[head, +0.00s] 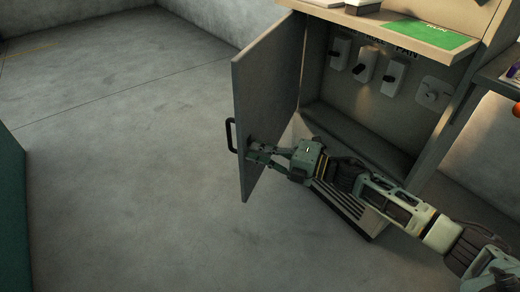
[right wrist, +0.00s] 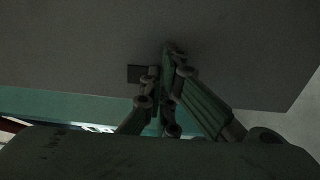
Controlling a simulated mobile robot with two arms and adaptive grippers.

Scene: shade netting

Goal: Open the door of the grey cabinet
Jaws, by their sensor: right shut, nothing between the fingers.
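The grey cabinet (head: 415,155) stands at the upper right in the head view. Its door (head: 262,90) is swung wide open to the left, and the inside shows. A black handle (head: 230,135) sits on the door's outer face, past its free edge. My right gripper (head: 252,152) is shut and empty, with its fingertips at the door's inner face near the free edge. In the right wrist view the shut fingers (right wrist: 170,55) are against or very close to the grey door panel (right wrist: 85,35); contact is not certain. My left gripper is out of view.
Several white switch units (head: 365,65) are mounted on the cabinet's back wall. A green sign (head: 428,36) lies on the top. A slatted vented unit (head: 345,203) is below the opening. The concrete floor (head: 130,170) left of the door is clear, with a teal object (head: 12,220) at the left edge.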

